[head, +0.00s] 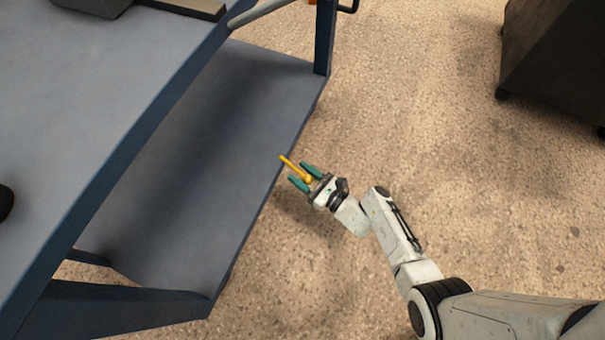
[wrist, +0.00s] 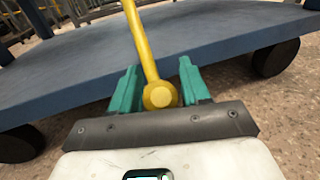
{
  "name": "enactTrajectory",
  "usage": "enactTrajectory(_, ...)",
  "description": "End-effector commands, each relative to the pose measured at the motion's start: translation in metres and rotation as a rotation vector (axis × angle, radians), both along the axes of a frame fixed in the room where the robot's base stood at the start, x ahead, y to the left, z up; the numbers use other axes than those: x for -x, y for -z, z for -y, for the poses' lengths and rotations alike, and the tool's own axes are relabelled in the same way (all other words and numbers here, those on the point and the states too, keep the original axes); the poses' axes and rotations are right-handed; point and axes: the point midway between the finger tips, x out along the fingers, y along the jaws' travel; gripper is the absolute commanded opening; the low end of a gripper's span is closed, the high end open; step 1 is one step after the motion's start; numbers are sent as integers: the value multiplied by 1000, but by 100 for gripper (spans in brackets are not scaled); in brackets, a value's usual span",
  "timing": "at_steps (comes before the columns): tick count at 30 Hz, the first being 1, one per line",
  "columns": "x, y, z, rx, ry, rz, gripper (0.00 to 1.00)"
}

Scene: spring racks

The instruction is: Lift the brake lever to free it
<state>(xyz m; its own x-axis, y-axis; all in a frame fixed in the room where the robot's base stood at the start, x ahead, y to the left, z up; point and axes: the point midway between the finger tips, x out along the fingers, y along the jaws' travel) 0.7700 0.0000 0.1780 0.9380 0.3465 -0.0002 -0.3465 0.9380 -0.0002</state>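The brake lever is a yellow rod with a round knob at its end (head: 291,166). It sticks out past the edge of the blue cart's lower shelf. My gripper (head: 299,175) has teal fingers, one on each side of the lever. In the wrist view the lever (wrist: 142,45) runs up between the fingers, and its knob sits deep between them near the palm. Gaps show between the knob and both fingers of my gripper (wrist: 159,85), so it is open around the lever. The lever's far end is out of the wrist view.
The blue cart's lower shelf (head: 215,150) lies just left of my gripper, with its upper shelf (head: 90,120) above it. Casters (wrist: 275,58) stand under the shelf. A dark box (head: 555,60) is at the upper right.

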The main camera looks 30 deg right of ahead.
Motion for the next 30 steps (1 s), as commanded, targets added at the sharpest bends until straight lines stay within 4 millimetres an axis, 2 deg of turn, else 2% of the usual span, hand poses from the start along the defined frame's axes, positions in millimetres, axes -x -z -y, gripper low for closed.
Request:
enactTrajectory(2, 0, 0, 0, 0, 0, 0, 38)
enactTrajectory(14, 0, 0, 0, 0, 0, 0, 0)
enactTrajectory(30, 7, -5, 2, 12, 1, -18, 0)
